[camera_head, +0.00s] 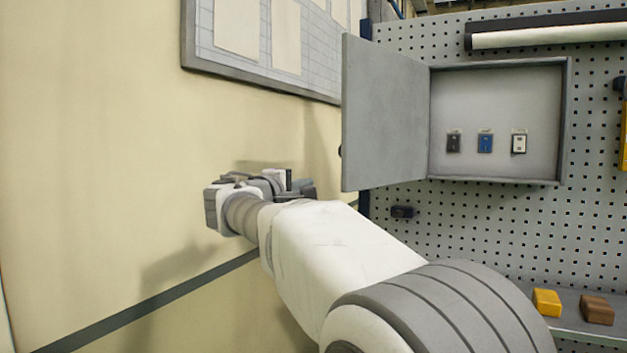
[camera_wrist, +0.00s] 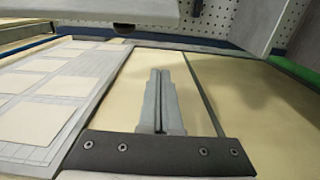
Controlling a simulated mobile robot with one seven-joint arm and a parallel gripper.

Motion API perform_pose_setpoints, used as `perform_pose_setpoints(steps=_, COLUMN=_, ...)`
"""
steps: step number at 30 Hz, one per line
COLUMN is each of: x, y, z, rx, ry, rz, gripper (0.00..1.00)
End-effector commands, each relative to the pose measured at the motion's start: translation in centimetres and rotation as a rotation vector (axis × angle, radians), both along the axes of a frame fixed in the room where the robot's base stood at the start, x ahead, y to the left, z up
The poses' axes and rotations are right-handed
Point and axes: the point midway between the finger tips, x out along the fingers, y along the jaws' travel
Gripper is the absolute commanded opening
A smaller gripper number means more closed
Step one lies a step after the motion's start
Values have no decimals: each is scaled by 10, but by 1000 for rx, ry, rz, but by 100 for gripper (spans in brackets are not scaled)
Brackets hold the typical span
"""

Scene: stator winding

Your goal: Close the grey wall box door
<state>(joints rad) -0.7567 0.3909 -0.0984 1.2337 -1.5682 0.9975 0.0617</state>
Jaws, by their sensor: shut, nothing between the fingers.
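The grey wall box (camera_head: 500,82) hangs on the pegboard with its front open. Its flat grey door (camera_head: 385,115) stands swung wide to the left, hinged at the box's left side. A small dark knob (camera_head: 340,151) shows at the door's outer left edge. My gripper (camera_head: 303,186) is left of and below the door, close to the cream wall, partly hidden by my arm. In the wrist view my gripper (camera_wrist: 160,75) has its two grey fingers together with nothing between them. A grey panel (camera_wrist: 70,9) with a dark knob (camera_wrist: 123,28), apparently the door, crosses the top beyond the fingertips.
Inside the box are a black, a blue and a white switch-like item (camera_head: 485,142). A framed board with papers (camera_head: 230,55) hangs on the cream wall above my gripper. A yellow block (camera_head: 547,302) and a brown block (camera_head: 597,309) lie on the shelf at lower right.

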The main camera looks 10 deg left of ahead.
Motion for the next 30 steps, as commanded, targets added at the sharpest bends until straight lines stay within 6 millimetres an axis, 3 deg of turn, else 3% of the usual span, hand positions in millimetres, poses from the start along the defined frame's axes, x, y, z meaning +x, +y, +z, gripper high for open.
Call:
perform_pose_setpoints(steps=8, x=60, y=-23, z=4, rx=-1, ry=3, rz=-4, gripper=0)
perform_pose_setpoints(steps=18, x=36, y=-47, z=1, rx=0, ry=1, rz=-1, gripper=0)
perform_pose_setpoints(steps=30, x=32, y=-52, z=0, rx=1, ry=1, rz=-1, gripper=0)
